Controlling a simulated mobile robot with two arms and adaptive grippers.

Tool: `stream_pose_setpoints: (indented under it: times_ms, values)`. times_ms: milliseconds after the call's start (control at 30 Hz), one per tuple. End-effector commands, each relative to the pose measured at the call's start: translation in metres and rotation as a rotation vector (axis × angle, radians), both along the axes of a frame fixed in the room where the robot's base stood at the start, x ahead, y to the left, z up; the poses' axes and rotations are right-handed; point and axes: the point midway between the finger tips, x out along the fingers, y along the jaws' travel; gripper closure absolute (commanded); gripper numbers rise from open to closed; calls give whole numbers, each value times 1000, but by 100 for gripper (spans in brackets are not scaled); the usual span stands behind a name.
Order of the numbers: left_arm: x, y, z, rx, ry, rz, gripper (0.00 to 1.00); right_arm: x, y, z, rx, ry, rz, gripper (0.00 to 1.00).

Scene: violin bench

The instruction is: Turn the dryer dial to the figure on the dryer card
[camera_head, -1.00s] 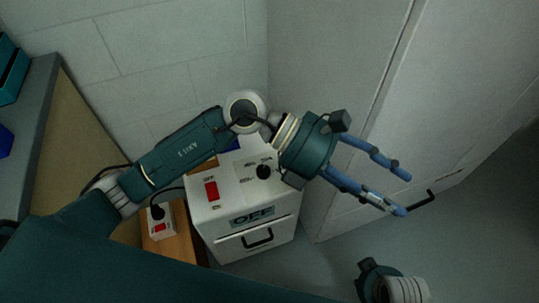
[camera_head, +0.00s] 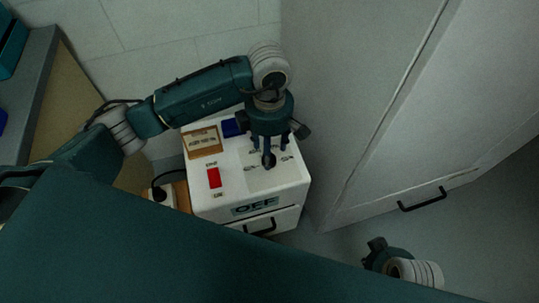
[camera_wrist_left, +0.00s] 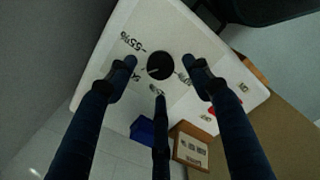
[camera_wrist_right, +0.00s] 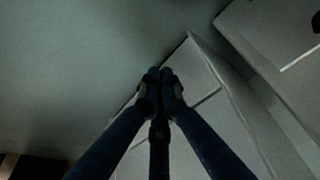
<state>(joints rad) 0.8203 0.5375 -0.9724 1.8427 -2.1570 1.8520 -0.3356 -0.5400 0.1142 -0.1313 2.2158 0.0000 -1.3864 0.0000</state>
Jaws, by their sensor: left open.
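The white dryer (camera_head: 285,182) stands below the head camera, its front panel reading OFF. Its round black dial (camera_wrist_left: 160,66) shows in the left wrist view, with printed figures around it, one looking like 55%. My left gripper (camera_head: 268,158) points down over the dial, open. In the left wrist view its fingers (camera_wrist_left: 160,78) stand on either side of the dial, with a third finger below; contact cannot be told. The brown-framed dryer card (camera_head: 203,142) lies on the dryer top; its figure is too small to read. My right gripper (camera_wrist_right: 160,80) is shut and empty, away from the dryer.
A red switch (camera_head: 214,177) and a blue object (camera_head: 233,127) are on the dryer top. The dryer front has a black drawer handle (camera_head: 260,227). A socket block (camera_head: 160,194) is at left. A pale cabinet (camera_head: 350,120) stands close on the right.

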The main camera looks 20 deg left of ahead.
Motion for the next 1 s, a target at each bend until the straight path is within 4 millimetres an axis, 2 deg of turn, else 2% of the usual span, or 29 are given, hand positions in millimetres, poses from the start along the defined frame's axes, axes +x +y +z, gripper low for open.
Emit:
stream_pose_setpoints:
  times_ms: [33, 200, 567, 600, 667, 800, 833, 1000]
  values:
    - [-1, 0, -11, 0, 3, 1, 49, -1, 0, 4, 0, -4, 0, 100]
    - [-1, -1, -30, -1, 2, 0, 49, -2, -1, 17, 0, -10, -1, 100]
    - [0, -1, -35, -1, 0, -1, 49, -3, -1, 22, 0, -10, -2, 100]
    - [0, -1, -35, -1, 0, -1, 51, -3, -1, 22, 0, -10, -2, 100]
    - [0, -1, -35, -1, 0, -1, 63, -3, -1, 22, 0, -10, -2, 100]
    - [0, -1, -35, -2, 0, -1, 91, -3, -1, 22, 0, -11, -2, 100]
    - [0, -1, -35, -2, 0, -1, 94, -3, -1, 22, 0, -11, -2, 100]
    - [0, -1, -35, -3, -2, 10, 94, -3, -1, 21, -1, -10, -2, 100]
